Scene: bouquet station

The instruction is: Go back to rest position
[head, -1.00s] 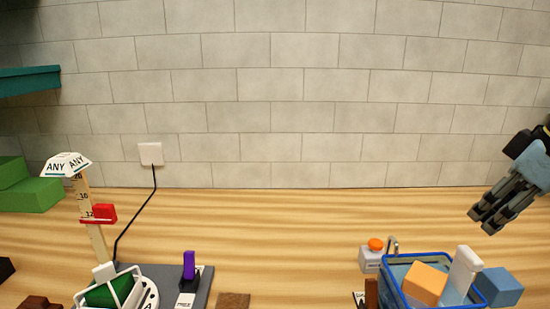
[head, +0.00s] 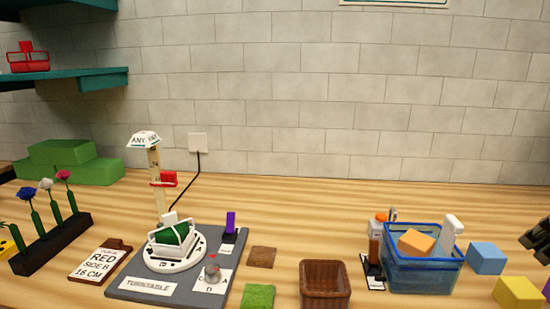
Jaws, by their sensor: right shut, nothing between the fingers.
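My right gripper (head: 535,243) shows only in part at the right edge of the head view. It is shut with nothing in its fingers. It hangs over the right end of the wooden table, to the right of the blue block and above the yellow block. The rest of its arm is cut off by the frame. My left gripper is not in view.
A blue basket (head: 421,282) with an orange block (head: 416,243), a blue block (head: 486,258) and a yellow block (head: 519,293) are near the right gripper. A brown woven basket (head: 325,291), grey turntable station (head: 212,292) and flower rack (head: 52,246) stand further left.

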